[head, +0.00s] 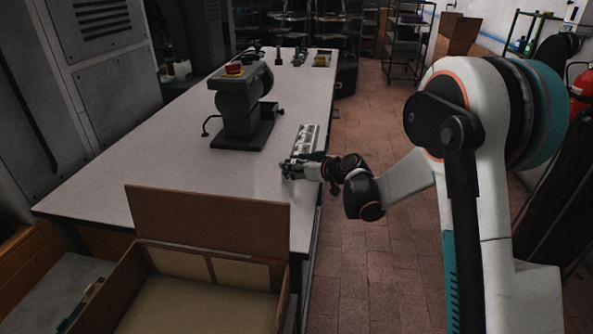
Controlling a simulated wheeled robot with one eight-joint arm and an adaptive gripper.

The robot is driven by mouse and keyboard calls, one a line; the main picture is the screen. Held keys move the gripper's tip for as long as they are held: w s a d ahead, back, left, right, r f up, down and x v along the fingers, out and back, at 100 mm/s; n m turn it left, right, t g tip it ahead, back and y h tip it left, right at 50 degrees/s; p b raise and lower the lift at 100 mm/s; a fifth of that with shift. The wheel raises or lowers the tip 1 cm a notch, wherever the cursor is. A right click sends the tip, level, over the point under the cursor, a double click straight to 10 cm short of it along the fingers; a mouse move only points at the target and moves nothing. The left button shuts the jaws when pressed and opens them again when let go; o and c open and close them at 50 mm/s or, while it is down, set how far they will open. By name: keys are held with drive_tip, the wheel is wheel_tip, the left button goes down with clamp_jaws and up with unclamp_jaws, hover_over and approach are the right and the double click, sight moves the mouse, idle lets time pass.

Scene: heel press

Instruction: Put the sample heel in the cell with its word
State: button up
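My gripper (287,171) is low over the white table (140,150), near its right edge, with its fingers toward the left. Its fingers are too small and dark to tell whether they are open or shut, or hold anything. A narrow pale tray with several cells (308,131) lies just beyond my gripper along the table's right edge. The gripper and wrist are in front of its near end. Any words on the cells are too small to read. I cannot make out the sample heel.
A dark press (240,112) with a red top stands on the table, left of the tray. An open brown box (208,217) is at the table's near end. Small objects stand at the far end. The table's left part is clear. Brick-tiled floor lies to the right.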

drive_tip(key=shift+f, duration=0.3)
drive_tip(key=shift+f, duration=0.15)
drive_tip(key=o, duration=1.1)
